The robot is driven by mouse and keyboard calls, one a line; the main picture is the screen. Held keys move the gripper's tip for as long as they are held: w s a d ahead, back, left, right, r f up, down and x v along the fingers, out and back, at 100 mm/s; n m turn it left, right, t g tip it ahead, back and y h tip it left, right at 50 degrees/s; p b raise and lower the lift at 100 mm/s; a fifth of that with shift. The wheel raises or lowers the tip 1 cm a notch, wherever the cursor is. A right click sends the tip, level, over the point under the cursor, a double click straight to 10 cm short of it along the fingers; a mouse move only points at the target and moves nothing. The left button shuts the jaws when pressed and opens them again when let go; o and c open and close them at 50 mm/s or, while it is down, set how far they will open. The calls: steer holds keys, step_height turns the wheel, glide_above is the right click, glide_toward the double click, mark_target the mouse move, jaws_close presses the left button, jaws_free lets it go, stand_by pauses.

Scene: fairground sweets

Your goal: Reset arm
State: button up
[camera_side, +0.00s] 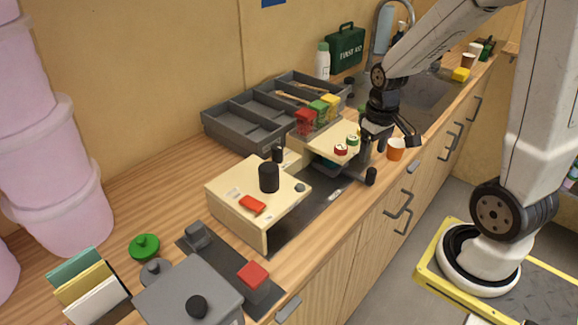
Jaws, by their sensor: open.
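My gripper (389,136) hangs above the right part of the counter, pointing down with its jaws apart. It is beside the right end of a cream machine (237,213), close to an orange cup (396,150). From this angle I cannot tell whether it touches anything. No object shows between the fingers. My arm reaches in from the upper right.
A grey divided tray (225,137) stands behind the machine, with red, green and yellow containers by it. A grey box (187,297), a green lid (144,247) and a card stand are at the front left. A sink (425,95) is behind my gripper.

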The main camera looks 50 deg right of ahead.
steer(key=a+f+n+t, duration=0.1)
steer(key=a+n+t, duration=0.1)
steer(key=a, duration=1.1)
steer(key=shift+f+n, duration=0.3)
steer(key=shift+f, duration=0.05)
